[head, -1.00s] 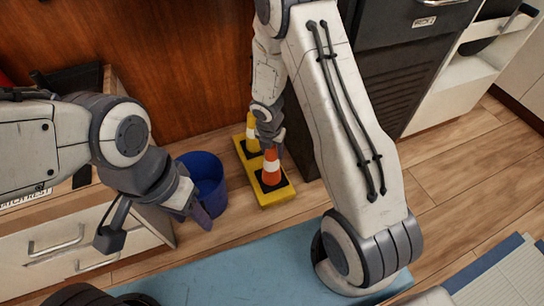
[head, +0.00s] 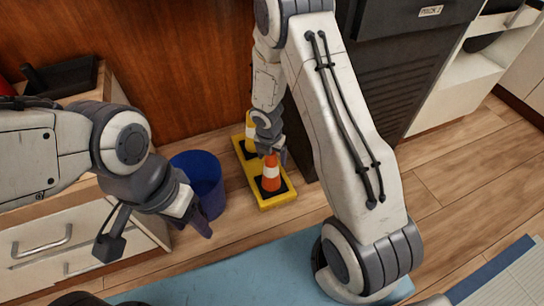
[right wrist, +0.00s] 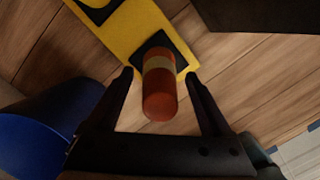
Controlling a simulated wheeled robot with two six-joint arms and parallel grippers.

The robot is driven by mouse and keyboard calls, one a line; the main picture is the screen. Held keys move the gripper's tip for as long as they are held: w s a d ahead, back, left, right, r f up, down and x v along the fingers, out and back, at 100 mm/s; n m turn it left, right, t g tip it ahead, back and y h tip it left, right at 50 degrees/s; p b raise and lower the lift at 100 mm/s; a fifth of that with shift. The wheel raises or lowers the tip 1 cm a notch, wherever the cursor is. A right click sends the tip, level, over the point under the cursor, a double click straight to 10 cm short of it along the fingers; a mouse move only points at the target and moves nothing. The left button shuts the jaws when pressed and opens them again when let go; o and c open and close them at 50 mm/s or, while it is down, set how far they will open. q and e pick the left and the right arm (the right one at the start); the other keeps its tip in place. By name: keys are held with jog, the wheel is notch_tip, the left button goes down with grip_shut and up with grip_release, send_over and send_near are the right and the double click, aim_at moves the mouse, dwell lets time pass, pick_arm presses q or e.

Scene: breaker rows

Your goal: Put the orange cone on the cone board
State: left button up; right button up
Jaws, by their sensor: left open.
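The orange cone (head: 271,174), with a white band, stands upright on the front black square of the yellow cone board (head: 281,200) on the floor. My right gripper (head: 271,148) is right above the cone in the head view. In the right wrist view its two fingers are spread wide, with the cone (right wrist: 160,98) between them and gaps on both sides. That gripper is open and seems to hold nothing. My left gripper (head: 199,219) is open and empty, in front of the blue bin, left of the board.
A yellow cone (head: 250,136) stands on the board's rear square, partly behind my right arm. A blue bin (head: 202,182) is left of the board. A drawer cabinet (head: 60,240) is at left, a dark cabinet (head: 400,90) at right. A blue mat (head: 220,270) lies in front.

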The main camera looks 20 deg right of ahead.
jog(key=shift+r, duration=0.1)
jog(key=r+p, duration=0.3)
jog(key=r, duration=0.1)
jog(key=r+p, duration=0.3)
jog(key=s+a+r+p, duration=0.1)
jog(key=r+p, duration=0.3)
jog(key=shift+s+a+r, duration=0.1)
jog(key=shift+r, duration=0.2)
jog(key=shift+a+r, duration=0.1)
jog(key=shift+r, duration=0.25)
jog(key=s+a+r+m, duration=0.4)
jog(key=r+m, duration=0.1)
jog(key=r, duration=0.2)
jog(key=s+a+r+m, duration=0.4)
jog(key=a+r+m, duration=0.1)
jog(key=r, duration=0.3)
jog(key=s+a+r+m, duration=0.1)
jog(key=s+r+m, duration=0.1)
jog(key=s, duration=0.3)
jog(key=s+a+r+m+g+y, duration=0.1)
jog(key=s+r+m, duration=0.1)
jog(key=s+m, duration=0.2)
jog(key=s+a+r+m+y, duration=0.1)
jog(key=s+a+r+m, duration=0.1)
jog(key=s, duration=0.5)
jog(key=shift+r+m, duration=0.6)
jog(key=shift+m, duration=0.5)
jog(key=shift+s, duration=0.1)
notch_tip(320, 180, up, 48)
jog(key=p, duration=4.8)
